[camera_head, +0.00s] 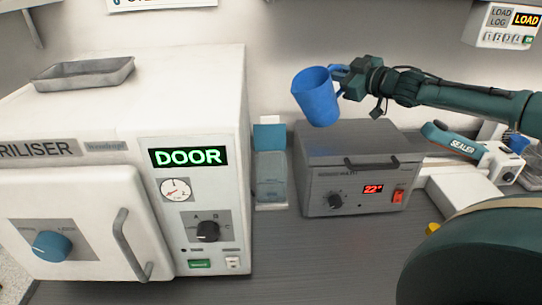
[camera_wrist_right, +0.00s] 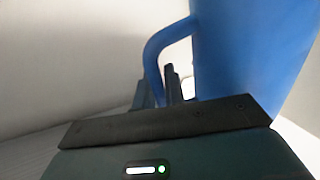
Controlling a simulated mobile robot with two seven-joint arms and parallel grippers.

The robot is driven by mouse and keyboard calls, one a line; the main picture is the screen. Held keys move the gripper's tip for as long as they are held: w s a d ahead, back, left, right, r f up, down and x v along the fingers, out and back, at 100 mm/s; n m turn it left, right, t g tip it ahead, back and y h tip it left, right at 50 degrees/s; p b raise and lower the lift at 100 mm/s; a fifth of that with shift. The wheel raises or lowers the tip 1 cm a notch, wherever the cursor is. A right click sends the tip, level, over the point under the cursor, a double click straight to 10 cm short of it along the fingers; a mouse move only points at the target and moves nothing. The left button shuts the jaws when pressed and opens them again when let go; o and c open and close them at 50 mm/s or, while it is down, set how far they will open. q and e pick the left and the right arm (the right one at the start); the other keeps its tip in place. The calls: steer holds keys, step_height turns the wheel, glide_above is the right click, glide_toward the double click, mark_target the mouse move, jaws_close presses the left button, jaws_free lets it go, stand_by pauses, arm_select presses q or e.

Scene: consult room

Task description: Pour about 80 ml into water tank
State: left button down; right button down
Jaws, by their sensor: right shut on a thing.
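A blue jug (camera_head: 315,97) is held in the air above the left part of the grey heater box, and leans slightly left in the head view. My right gripper (camera_head: 345,78) is shut on the jug's handle, right of its body. In the wrist view the handle (camera_wrist_right: 163,40) passes by the fingers (camera_wrist_right: 162,88), and the jug's wall (camera_wrist_right: 250,55) fills the right side. A translucent blue-grey container (camera_head: 271,178), apparently the water tank, stands lower left of the jug. The jug's contents are hidden, and no stream shows. My left gripper is out of view.
The white steriliser (camera_head: 195,110) stands left of the tank, with a metal tray (camera_head: 85,74) on top. The grey heater box (camera_head: 350,148) with a red display stands right of it. A sealer (camera_head: 465,145) is farther right. The dark counter (camera_head: 290,255) in front is clear.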

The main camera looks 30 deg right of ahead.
mark_target(321, 70)
steer(key=shift+a+r+n, duration=0.25)
steer(key=shift+a+n, duration=0.2)
steer(key=shift+a, duration=0.2)
steer(key=shift+a+r+n, duration=0.2)
steer(key=shift+a+n, duration=0.25)
steer(key=shift+a, duration=0.15)
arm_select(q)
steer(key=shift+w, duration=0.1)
arm_select(e)
steer(key=shift+a+r+n+h, duration=0.15)
steer(key=shift+a+r+n, duration=0.05)
steer(key=shift+a+n, duration=0.3)
steer(key=shift+a+r+n+h, duration=0.15)
steer(key=shift+a+n, duration=0.2)
steer(key=shift+n, duration=0.25)
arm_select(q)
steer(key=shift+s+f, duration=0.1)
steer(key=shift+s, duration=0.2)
arm_select(e)
steer(key=shift+a+n+g, duration=0.3)
arm_select(q)
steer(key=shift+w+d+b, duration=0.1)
steer(key=shift+b, duration=0.2)
arm_select(e)
steer(key=shift+a+n, duration=0.3)
steer(key=shift+n, duration=0.1)
